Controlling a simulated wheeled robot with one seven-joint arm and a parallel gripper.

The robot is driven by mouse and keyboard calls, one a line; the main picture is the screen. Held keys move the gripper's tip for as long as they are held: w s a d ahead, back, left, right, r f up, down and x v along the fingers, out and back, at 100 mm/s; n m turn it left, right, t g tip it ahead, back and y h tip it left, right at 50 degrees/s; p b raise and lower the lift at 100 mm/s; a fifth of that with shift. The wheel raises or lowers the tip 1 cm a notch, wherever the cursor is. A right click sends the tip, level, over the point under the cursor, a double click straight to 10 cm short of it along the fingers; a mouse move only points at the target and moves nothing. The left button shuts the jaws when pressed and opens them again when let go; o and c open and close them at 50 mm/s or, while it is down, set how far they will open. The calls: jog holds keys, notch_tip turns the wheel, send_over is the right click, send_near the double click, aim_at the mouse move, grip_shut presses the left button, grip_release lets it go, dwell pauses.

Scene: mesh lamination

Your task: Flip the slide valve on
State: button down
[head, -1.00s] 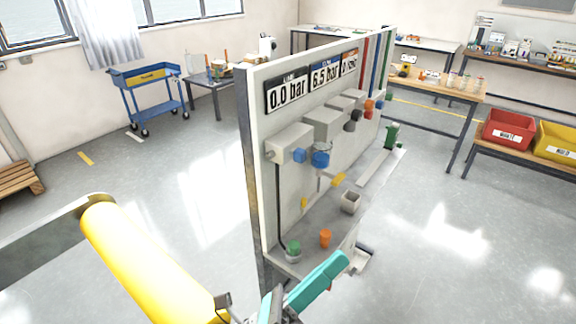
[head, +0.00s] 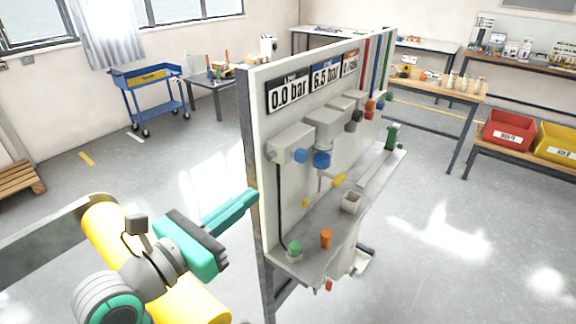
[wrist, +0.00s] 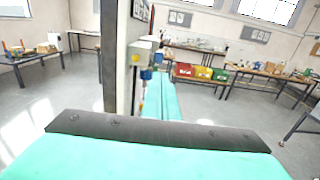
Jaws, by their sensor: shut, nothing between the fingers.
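The upright grey panel (head: 256,150) carries displays reading 0.0 bar (head: 290,93) and 6.5 bar (head: 326,78). Below them are grey boxes with blue knobs, one large blue knob (head: 321,160) and one smaller (head: 300,156). Two small yellow parts, one at lower left (head: 305,202) and one farther right (head: 339,180), sit lower on the panel; I cannot tell for sure which part is the slide valve. My teal gripper (head: 250,197) is shut and empty, just left of the panel's near edge. In the wrist view its fingers (wrist: 160,92) point past the panel's right side.
A grey shelf (head: 330,233) juts from the panel, with a green button (head: 294,247), an orange part (head: 326,238) and a small grey cup (head: 351,202). The panel's near edge stands close to my gripper.

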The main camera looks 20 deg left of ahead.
aim_at(298, 157)
jog(key=shift+w, duration=0.1)
dwell(0.3)
jog(key=x, duration=1.4)
jog(key=shift+a, duration=0.1)
jog(key=x, duration=0.5)
jog(key=shift+w+d, duration=0.25)
jog(key=shift+w, duration=0.45)
